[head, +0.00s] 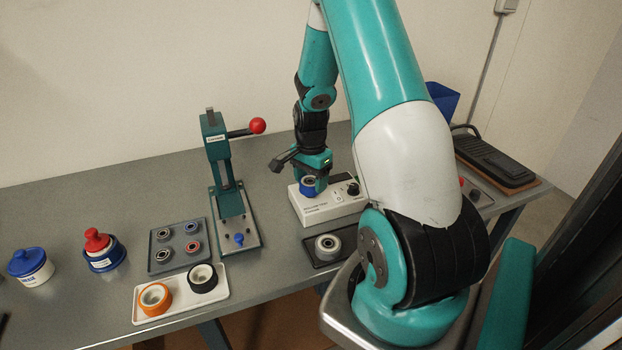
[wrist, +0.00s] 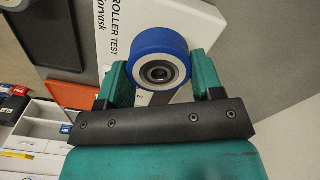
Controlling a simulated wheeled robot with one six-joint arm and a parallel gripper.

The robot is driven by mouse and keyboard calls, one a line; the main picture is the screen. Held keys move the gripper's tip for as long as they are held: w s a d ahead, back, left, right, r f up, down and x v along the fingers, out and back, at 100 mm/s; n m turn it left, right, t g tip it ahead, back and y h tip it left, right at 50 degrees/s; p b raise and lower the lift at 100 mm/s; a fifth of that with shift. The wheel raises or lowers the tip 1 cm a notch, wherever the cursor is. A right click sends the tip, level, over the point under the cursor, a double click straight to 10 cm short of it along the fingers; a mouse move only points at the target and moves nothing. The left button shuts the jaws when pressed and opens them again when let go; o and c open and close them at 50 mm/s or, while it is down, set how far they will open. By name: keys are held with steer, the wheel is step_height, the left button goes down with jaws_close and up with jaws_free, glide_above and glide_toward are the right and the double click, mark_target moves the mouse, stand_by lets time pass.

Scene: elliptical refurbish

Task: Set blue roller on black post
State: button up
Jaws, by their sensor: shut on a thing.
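The blue roller (head: 309,187) has a pale hub and a dark bearing at its centre, as the wrist view (wrist: 159,61) shows. My gripper (head: 311,176) is shut on it; in the wrist view the two teal fingers of my gripper (wrist: 158,72) clasp its sides. The roller is at the left part of the white roller test box (head: 322,211). I cannot tell whether it touches the box or hangs just above. No black post shows clearly; it may be hidden by the roller or the gripper.
A teal press (head: 215,150) with a red ball handle stands left of the box. A grey roller (head: 328,246) lies on a dark tray in front. A white tray (head: 178,307) holds an orange and a black roller. A bearing tray (head: 157,262) and two jars stand further left.

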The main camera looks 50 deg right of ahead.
mark_target(311, 181)
steer(key=shift+f+b, duration=0.4)
steer(key=shift+f, duration=0.2)
steer(key=o, duration=0.7)
step_height(311, 181, up, 11)
steer(key=p, duration=0.9)
steer(key=shift+s, duration=0.1)
stand_by(0.4)
